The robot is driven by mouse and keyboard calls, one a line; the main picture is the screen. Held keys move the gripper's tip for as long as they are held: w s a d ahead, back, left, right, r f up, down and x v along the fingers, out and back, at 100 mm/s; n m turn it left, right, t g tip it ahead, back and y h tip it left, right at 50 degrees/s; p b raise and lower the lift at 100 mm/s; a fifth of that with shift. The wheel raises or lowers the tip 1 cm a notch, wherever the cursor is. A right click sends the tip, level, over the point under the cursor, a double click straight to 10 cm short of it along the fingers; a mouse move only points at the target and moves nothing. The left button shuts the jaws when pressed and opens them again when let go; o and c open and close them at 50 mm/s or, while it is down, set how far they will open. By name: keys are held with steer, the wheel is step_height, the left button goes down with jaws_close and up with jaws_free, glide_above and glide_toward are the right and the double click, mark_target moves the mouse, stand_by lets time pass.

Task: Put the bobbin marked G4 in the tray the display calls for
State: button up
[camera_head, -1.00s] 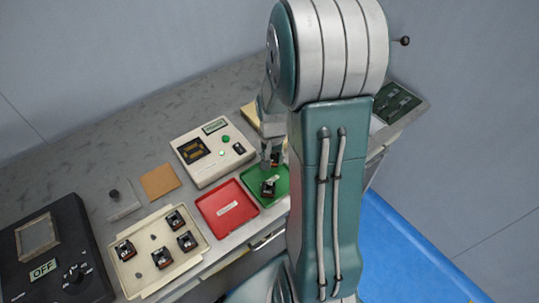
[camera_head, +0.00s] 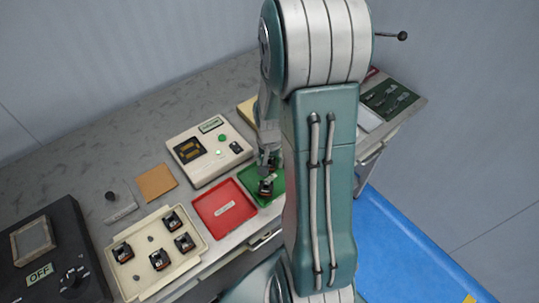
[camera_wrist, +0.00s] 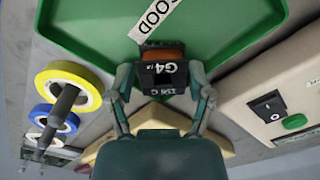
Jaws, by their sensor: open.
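The bobbin marked G4 (camera_wrist: 163,72) is black with an orange-brown winding and lies in the green tray (camera_wrist: 232,40), whose white label reads GOOD. It also shows in the head view (camera_head: 266,187). My gripper (camera_wrist: 161,82) is open, with one finger on each side of the bobbin; I cannot tell whether a fingertip touches it. In the head view my gripper (camera_head: 268,163) is over the green tray, partly hidden by my arm. The red tray (camera_head: 223,205) is empty beside it. The display (camera_head: 211,125) on the cream tester is too small to read.
A cream tray (camera_head: 143,285) holds several bobbins at the left. A black OFF unit (camera_head: 50,255) and a brown pad (camera_head: 156,181) are near it. Yellow and blue rolls (camera_wrist: 62,80) stand beside the green tray in the wrist view. The cream tester (camera_head: 213,170) stands behind the trays.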

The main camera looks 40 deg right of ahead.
step_height(320, 180, up, 11)
steer(key=s+a+r+n+t, duration=0.2)
steer(key=s+a+r+n, duration=0.2)
steer(key=a+r, duration=0.3)
steer(key=s+a+r+n+t, duration=0.3)
steer(key=s+a+r+n, duration=0.2)
steer(key=a+r, duration=0.2)
steer(key=shift+s+a+r+t, duration=0.2)
steer(key=shift+s+a+t, duration=0.1)
steer(key=shift+a, duration=0.95)
stand_by(0.4)
